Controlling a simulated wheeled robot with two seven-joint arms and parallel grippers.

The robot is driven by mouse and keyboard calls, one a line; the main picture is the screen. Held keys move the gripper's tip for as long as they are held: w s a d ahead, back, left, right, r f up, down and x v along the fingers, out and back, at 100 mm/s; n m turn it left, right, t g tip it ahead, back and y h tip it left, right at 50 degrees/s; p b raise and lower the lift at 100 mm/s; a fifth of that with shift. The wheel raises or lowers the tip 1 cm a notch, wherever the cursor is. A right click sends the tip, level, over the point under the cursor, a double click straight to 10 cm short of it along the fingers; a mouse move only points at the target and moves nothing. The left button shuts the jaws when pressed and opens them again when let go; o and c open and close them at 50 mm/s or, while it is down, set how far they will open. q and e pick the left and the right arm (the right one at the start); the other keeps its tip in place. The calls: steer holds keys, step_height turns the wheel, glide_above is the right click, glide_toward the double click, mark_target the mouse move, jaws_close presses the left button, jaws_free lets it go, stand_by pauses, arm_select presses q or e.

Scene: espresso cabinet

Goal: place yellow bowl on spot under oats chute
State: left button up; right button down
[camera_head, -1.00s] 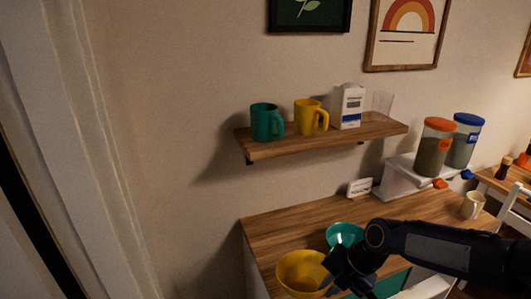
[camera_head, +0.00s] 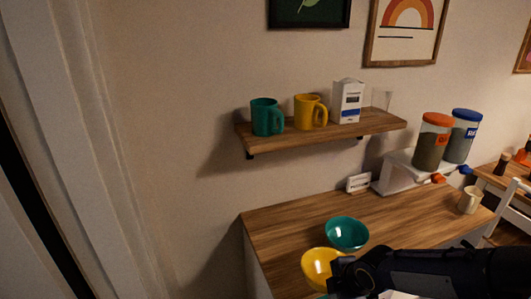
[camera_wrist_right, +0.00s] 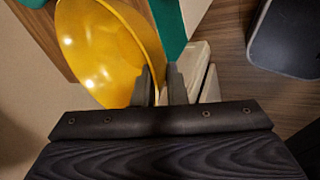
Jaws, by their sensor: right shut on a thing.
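The yellow bowl (camera_head: 319,266) is at the counter's front edge in the head view, and its inside fills the upper left of the right wrist view (camera_wrist_right: 100,45). My right gripper (camera_wrist_right: 163,82) is shut on the bowl's rim. In the head view my right gripper (camera_head: 345,274) hides the bowl's right side. The orange-lidded dispenser (camera_head: 433,142) stands on a white stand at the counter's back right, beside a blue-lidded dispenser (camera_head: 462,136). Their labels are too small to read for sure. I cannot make out the spot under the chutes. My left gripper is not in view.
A teal bowl (camera_head: 347,233) stands on the wooden counter (camera_head: 290,225) close behind the yellow bowl. A small white sign (camera_head: 359,183) stands left of the white stand (camera_head: 397,174). A cream mug (camera_head: 470,200) is at the right. The counter between teal bowl and stand is clear.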

steer(key=m, duration=0.1)
steer(key=f+m+h, duration=0.1)
steer(key=m, duration=0.1)
steer(key=f+m+h, duration=0.1)
steer(key=m, duration=0.1)
steer(key=shift+w+d+t, duration=0.1)
steer(key=shift+d+t, duration=0.2)
step_height(320, 180, down, 7)
steer(key=s+d+m+g+h, duration=0.1)
steer(key=m+h, duration=0.4)
steer(key=m, duration=0.9)
steer(key=d+g, duration=0.1)
steer(key=g, duration=0.1)
steer(key=shift+d+m+g, duration=0.3)
steer(key=shift+m+g, duration=0.1)
steer(key=shift+r, duration=0.15)
steer(key=shift+w+r, duration=0.55)
steer(key=shift+r, duration=0.1)
